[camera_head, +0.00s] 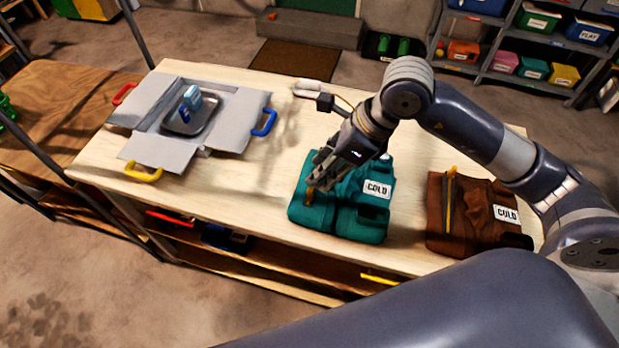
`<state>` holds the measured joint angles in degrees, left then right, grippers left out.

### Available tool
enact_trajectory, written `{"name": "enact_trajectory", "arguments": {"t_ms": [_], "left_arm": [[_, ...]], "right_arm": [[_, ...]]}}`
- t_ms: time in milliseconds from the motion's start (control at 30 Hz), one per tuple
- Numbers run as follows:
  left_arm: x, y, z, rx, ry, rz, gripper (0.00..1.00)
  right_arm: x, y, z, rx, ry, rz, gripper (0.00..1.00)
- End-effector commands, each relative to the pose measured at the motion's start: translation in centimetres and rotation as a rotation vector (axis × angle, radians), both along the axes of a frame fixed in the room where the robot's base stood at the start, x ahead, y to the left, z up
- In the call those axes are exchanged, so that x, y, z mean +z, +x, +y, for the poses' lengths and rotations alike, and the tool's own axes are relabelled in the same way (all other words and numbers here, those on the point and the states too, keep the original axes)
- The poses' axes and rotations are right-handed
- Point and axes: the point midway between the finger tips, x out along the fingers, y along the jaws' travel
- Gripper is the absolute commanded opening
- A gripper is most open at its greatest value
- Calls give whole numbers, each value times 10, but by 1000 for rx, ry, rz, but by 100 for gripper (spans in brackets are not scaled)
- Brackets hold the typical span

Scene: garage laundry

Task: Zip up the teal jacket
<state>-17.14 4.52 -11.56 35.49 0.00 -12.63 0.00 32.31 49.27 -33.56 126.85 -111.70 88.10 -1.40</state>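The teal jacket (342,222) lies folded on the wooden table near its front edge, with a white label reading COLD on its right part. A dark lengthwise seam runs down its front. A small orange-brown tab (310,197) shows at its left part. My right gripper (316,180) points down over the jacket's left part, with its fingertips at the tab. The fingers are small and partly overlap, so I cannot tell whether they are shut on the tab. My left gripper is not in view.
A brown jacket (472,218) with a yellow strip and COLD label lies to the right. An open grey box (147,98) with coloured handles and a tray (190,115) stands at the left. The table (250,190) is bare between box and teal jacket. Shelves (490,75) hold bins behind.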

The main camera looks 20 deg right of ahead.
Motion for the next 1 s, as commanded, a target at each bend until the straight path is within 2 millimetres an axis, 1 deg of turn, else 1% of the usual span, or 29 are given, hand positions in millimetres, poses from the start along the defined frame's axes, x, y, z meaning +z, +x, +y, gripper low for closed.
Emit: {"name": "enact_trajectory", "arguments": {"t_ms": [33, 100, 167, 267, 600, 700, 800, 1000], "left_arm": [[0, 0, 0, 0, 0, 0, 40], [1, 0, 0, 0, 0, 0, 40], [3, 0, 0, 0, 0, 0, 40], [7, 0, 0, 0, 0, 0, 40], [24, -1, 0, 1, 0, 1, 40], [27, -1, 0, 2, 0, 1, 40], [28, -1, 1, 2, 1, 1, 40], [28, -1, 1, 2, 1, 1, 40]], "right_arm": [[-1, 2, -9, -7, -36, -3, 33], [-4, 4, -16, -15, -66, -3, 33], [-8, 5, -17, -16, -75, -1, 33], [-20, 7, -12, -16, -75, 2, 33], [-77, 20, 9, -16, -71, 2, 33], [-90, 24, 13, -16, -70, 0, 33], [-98, 25, 15, -17, -71, -1, 33], [-102, 27, 17, -14, -71, -4, 33]]}}
